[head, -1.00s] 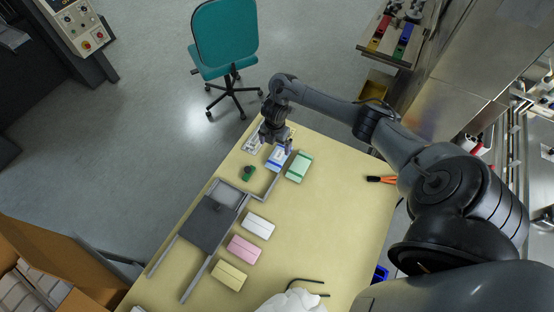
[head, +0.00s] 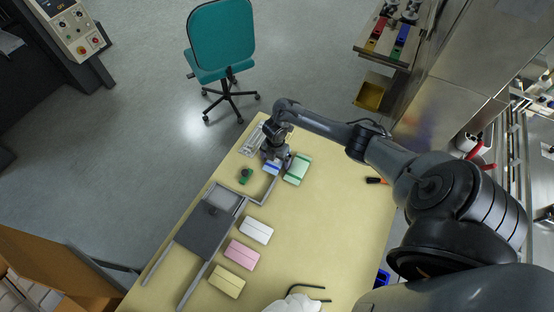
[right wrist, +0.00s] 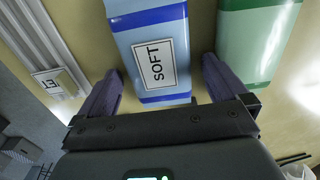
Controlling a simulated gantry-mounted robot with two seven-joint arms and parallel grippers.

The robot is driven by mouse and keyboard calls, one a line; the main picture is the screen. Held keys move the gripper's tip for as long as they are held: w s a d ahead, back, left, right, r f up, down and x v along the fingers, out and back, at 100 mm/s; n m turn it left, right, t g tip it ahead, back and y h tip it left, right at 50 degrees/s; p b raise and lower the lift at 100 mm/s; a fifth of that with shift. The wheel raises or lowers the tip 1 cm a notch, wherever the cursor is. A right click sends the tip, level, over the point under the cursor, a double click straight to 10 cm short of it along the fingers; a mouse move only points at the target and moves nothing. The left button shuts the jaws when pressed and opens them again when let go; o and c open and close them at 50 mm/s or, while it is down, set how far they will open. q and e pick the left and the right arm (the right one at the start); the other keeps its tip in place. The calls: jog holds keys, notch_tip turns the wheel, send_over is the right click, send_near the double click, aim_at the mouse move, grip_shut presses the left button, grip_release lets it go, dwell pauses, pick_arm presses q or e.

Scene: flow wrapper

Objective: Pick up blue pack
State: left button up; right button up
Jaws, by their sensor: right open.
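The blue pack (head: 271,168) lies on the yellow table near its far end, partly hidden under my right gripper (head: 276,160). In the right wrist view the blue pack (right wrist: 145,32) is light blue with darker bands and a white label reading SOFT. My right gripper (right wrist: 160,70) is open, with one finger on each side of the pack's near end. A gap shows between the pack and each finger. My left gripper is not in view.
A green pack (head: 297,169) lies close on the right of the blue one, near the right finger. White (head: 257,231), pink (head: 241,255) and yellow (head: 227,281) packs lie nearer. A grey frame (head: 264,203) runs along the left. The table's right side is mostly clear.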

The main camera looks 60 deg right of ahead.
jog(key=c, duration=1.1)
jog(key=shift+r, duration=0.1)
